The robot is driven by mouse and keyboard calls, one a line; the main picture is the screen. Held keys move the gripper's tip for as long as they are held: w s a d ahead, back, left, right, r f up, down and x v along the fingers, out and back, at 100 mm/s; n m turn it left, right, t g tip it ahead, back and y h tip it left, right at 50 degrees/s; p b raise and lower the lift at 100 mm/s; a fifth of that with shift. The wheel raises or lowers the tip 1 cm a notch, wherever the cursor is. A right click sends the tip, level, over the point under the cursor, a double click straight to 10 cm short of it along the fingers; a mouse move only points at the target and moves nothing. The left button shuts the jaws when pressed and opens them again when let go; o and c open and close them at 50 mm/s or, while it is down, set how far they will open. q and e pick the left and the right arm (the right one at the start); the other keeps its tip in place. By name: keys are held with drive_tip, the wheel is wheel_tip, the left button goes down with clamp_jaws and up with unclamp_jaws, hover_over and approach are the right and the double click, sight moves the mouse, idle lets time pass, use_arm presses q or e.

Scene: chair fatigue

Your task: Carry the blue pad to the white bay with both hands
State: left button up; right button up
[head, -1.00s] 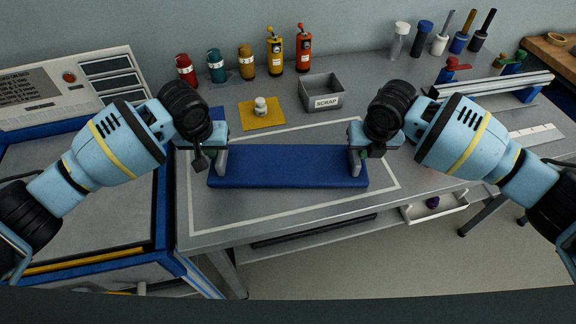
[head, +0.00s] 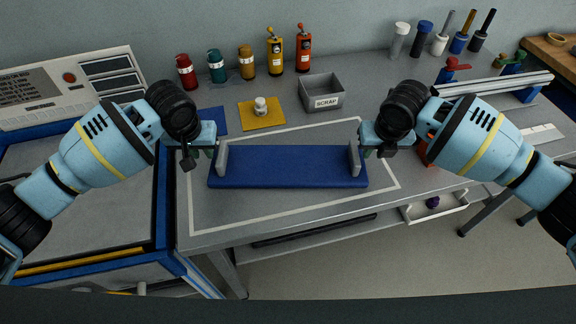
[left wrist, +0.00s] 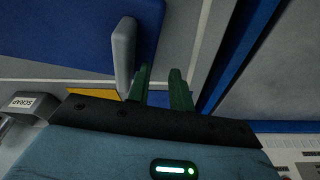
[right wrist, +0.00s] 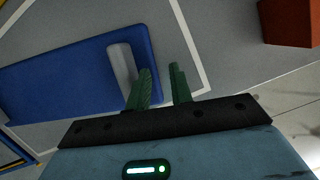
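The blue pad (head: 285,170) lies flat on the grey bench, inside the white outline of the bay (head: 300,211). It has an upright grey handle at each end, the left one (head: 222,160) and the right one (head: 355,158). My left gripper (left wrist: 160,82) is open and empty, just outside the left handle. My right gripper (right wrist: 160,80) is open and empty, just outside the right handle. In both wrist views the handle stands beside the fingers, not between them. Part of the bay outline is hidden by my arms.
A yellow mat (head: 262,118) with a small white-topped item and a grey scrap bin (head: 322,93) are behind the pad. Several bottles line the back. A red block (right wrist: 290,22) sits right of my right gripper. The bench front inside the outline is clear.

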use_arm(q)
drive_tip(key=v, duration=1.2)
use_arm(e)
drive_tip(key=shift+r, duration=0.1)
drive_tip(key=v, duration=1.2)
